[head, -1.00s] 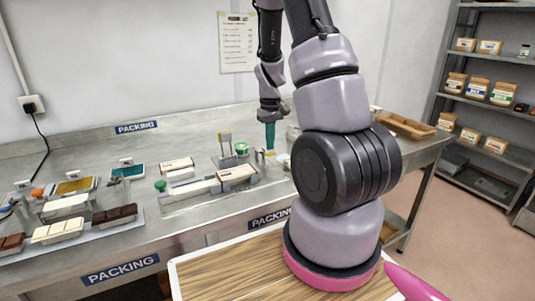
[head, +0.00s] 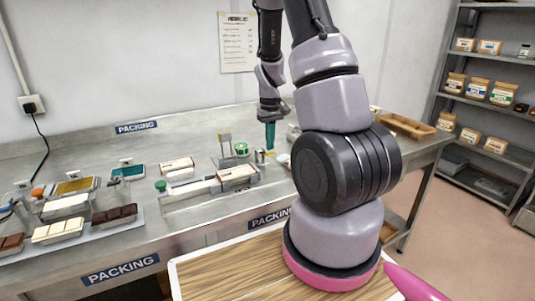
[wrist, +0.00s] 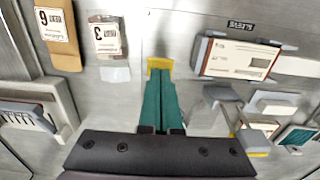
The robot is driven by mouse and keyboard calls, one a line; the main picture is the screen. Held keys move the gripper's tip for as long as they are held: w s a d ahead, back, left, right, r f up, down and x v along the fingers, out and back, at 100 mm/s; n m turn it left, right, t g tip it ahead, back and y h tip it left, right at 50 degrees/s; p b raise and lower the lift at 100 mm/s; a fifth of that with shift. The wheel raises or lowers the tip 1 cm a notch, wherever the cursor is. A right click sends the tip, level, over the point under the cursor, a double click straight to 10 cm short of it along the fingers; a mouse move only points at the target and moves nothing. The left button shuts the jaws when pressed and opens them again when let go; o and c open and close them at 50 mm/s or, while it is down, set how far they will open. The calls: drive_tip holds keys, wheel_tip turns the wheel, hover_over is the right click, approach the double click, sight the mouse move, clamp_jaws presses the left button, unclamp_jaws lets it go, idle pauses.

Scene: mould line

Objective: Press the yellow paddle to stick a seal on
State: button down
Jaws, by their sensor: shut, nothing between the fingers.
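My gripper (head: 270,148) is shut and empty, its teal fingers pointing down over the bench beside the small sealing device (head: 241,158). In the wrist view my gripper (wrist: 160,80) has its fingertips over the yellow paddle (wrist: 158,62). The paddle shows as a yellow rim around the tips; I cannot tell whether they touch it. In the head view the paddle is not clear beside the fingers. A labelled carton (head: 236,173) lies in the fixture left of my gripper; a labelled carton also shows in the wrist view (wrist: 240,57).
Packets numbered 6 (wrist: 55,35) and 3 (wrist: 107,40) lie on the bench. Trays of chocolate bars (head: 115,214) stand at left. A brown tray (head: 405,126) is at the bench's right end. Shelving (head: 485,100) stands at right. The bench behind the fixture is mostly clear.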

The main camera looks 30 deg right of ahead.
sight(270, 153)
drive_tip(key=shift+f, duration=0.1)
idle(0.3)
drive_tip(key=shift+f, duration=2.85)
drive_tip(key=shift+r, duration=5.05)
drive_tip(key=s+a+r+m+t, duration=0.1)
drive_tip(key=s+a+r+t, duration=0.1)
drive_tip(key=s+a+r, duration=0.2)
drive_tip(key=s+a+r+m+t+y, duration=0.1)
drive_tip(key=s+a+r+m+t, duration=0.1)
drive_tip(key=s+a+r, duration=0.3)
drive_tip(key=s+a+r+m+t+y, duration=0.1)
drive_tip(key=s+a+r+t, duration=0.2)
drive_tip(key=s+r, duration=0.7)
wheel_tip(270, 153, up, 7)
drive_tip(key=shift+s+a+r+m, duration=0.15)
drive_tip(key=shift+s+a+m, duration=0.2)
drive_tip(key=shift+a, duration=0.35)
drive_tip(key=c, duration=1.5)
unclamp_jaws()
drive_tip(key=shift+c, duration=0.2)
